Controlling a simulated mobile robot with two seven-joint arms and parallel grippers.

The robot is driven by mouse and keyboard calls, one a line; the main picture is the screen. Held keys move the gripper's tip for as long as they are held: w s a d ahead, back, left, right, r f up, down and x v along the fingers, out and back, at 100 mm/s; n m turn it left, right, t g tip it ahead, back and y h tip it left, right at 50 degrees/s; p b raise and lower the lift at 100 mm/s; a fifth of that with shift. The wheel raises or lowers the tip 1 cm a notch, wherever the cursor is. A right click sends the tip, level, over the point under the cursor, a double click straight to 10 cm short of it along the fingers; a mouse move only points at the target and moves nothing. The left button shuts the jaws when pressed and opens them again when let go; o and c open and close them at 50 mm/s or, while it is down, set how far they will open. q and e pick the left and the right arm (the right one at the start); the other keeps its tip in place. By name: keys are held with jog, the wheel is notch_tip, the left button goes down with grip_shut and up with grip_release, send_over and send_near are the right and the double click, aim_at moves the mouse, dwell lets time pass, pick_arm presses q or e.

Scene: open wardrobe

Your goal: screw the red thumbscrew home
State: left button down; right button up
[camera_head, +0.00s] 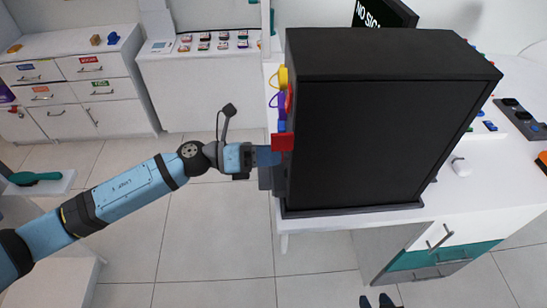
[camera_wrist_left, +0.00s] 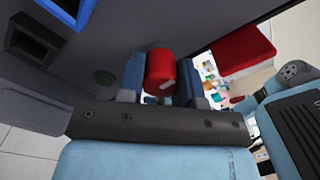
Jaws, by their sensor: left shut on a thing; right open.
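The red thumbscrew (camera_wrist_left: 160,72) is a short red cylinder with a small pale mark, seen in the left wrist view. It sits between the two blue fingers of my left gripper (camera_wrist_left: 160,88), which is shut on it against the dark panel (camera_wrist_left: 105,35). In the head view my left gripper (camera_head: 266,156) is at the left side of the tall black case (camera_head: 370,140). The thumbscrew cannot be made out there, and its thread is hidden. Two dark fingertips of my right gripper (camera_head: 376,301) show apart and empty at the bottom edge.
A red block (camera_head: 283,142) juts from the case just above my left gripper; it also shows in the left wrist view (camera_wrist_left: 242,48). Yellow and purple parts (camera_head: 279,90) sit higher up. The case stands on a white table (camera_head: 460,205).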

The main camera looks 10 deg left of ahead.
pick_arm(q)
jog(key=shift+f+m+b, duration=0.15)
jog(key=shift+m+b, duration=1.95)
jog(key=shift+b, duration=0.25)
jog(key=m+b, duration=0.2)
jog(key=b, duration=0.1)
jog(key=shift+m+b, duration=0.35)
jog(key=shift+m, duration=0.15)
jog(key=shift+r, duration=0.2)
jog(key=c, duration=0.8)
grip_release()
jog(key=shift+c, duration=0.2)
jog(key=o, duration=0.4)
jog(key=shift+c, duration=0.2)
jog(key=shift+f, duration=0.1)
